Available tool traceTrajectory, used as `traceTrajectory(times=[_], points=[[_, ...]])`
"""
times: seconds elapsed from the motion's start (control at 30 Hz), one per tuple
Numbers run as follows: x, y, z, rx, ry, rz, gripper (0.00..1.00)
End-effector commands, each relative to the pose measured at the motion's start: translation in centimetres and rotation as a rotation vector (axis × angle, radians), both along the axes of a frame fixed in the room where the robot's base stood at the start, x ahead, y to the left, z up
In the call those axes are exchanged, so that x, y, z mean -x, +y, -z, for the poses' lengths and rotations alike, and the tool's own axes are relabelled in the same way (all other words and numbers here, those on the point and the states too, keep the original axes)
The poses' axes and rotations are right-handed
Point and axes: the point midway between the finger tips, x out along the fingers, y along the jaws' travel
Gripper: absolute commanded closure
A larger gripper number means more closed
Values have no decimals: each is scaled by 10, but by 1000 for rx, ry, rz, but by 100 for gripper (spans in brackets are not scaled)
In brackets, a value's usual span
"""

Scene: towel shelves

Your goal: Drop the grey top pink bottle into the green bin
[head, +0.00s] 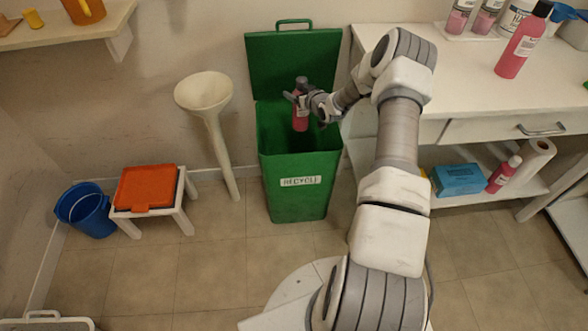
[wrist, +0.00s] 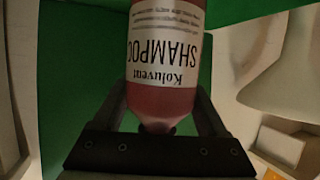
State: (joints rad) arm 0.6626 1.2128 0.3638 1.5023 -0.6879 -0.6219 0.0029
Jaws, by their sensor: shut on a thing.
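The pink bottle (head: 301,118) is held upright in my gripper (head: 299,97), over the open mouth of the green bin (head: 300,190). Its top looks dark grey in the head view. In the wrist view the bottle (wrist: 165,60) carries a white label reading SHAMPOO, upside down in the picture, and the fingers of my gripper (wrist: 162,110) stand on both sides of it. The bin's lid (head: 292,62) is raised behind it. The bin's floor is hidden.
A white funnel-shaped stand (head: 204,92) is left of the bin. A white counter (head: 455,80) with other pink bottles, one black-topped (head: 515,55), is at the right. An orange-topped stool (head: 147,188) and blue bucket (head: 88,210) are at the left.

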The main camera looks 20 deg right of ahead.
Motion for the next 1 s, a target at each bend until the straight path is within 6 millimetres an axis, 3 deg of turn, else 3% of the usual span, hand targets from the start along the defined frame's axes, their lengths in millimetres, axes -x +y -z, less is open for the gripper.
traceTrajectory(times=[0.03, 0.07, 0.2, 0.57, 0.77, 1.0], points=[[0, 0, -1, 0, -1, 0, 83], [0, 0, -1, 0, -1, 0, 23], [0, 0, -1, 0, -1, 0, 0], [6, -1, -4, 0, 0, 0, 0], [32, -3, -16, 0, 2, 2, 0], [77, -7, -35, 1, 2, 1, 0]])
